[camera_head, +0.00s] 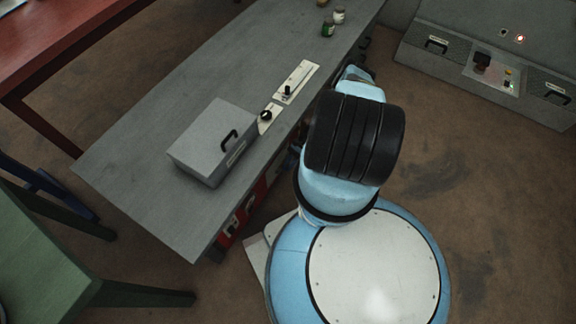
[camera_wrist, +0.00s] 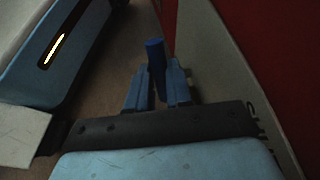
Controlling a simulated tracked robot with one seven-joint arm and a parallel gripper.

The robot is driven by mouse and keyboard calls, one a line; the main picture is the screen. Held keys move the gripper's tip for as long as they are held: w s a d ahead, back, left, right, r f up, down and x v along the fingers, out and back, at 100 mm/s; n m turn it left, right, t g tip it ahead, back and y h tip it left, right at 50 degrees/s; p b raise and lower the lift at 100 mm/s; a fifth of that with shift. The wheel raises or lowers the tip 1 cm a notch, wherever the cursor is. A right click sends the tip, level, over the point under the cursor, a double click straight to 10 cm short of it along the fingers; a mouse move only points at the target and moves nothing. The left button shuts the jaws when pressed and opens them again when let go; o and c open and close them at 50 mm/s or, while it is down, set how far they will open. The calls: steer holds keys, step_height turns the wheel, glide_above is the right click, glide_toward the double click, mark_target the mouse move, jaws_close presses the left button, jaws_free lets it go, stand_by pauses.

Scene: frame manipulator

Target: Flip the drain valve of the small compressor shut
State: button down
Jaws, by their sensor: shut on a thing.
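In the wrist view, my gripper (camera_wrist: 158,68) is shut on a short blue upright handle (camera_wrist: 155,52). The handle stands between the two blue fingers, and its top sticks up beyond their tips. It may be the lever of the drain valve, but the valve body and its joint are hidden. A large red surface (camera_wrist: 258,45) fills the right of the wrist view; I cannot tell whether it is the compressor. In the head view, my arm hides the gripper and the handle, and no compressor can be made out with certainty.
The grey bench (camera_head: 150,150) runs beside my arm and carries a grey box (camera_head: 212,140), small control plates (camera_head: 297,82) and a green jar (camera_head: 328,27). Red items (camera_head: 262,190) sit beneath its edge. A grey console (camera_head: 490,65) stands back right. The floor at right is clear.

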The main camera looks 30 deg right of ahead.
steer(key=shift+w+d, duration=0.1)
steer(key=shift+w, duration=0.25)
steer(key=c, duration=1.3)
jaws_free()
steer(key=shift+o, duration=1.3)
steer(key=shift+s, duration=0.15)
steer(key=v, duration=1.3)
steer(key=shift+d, duration=0.4)
steer(key=shift+f, duration=0.1)
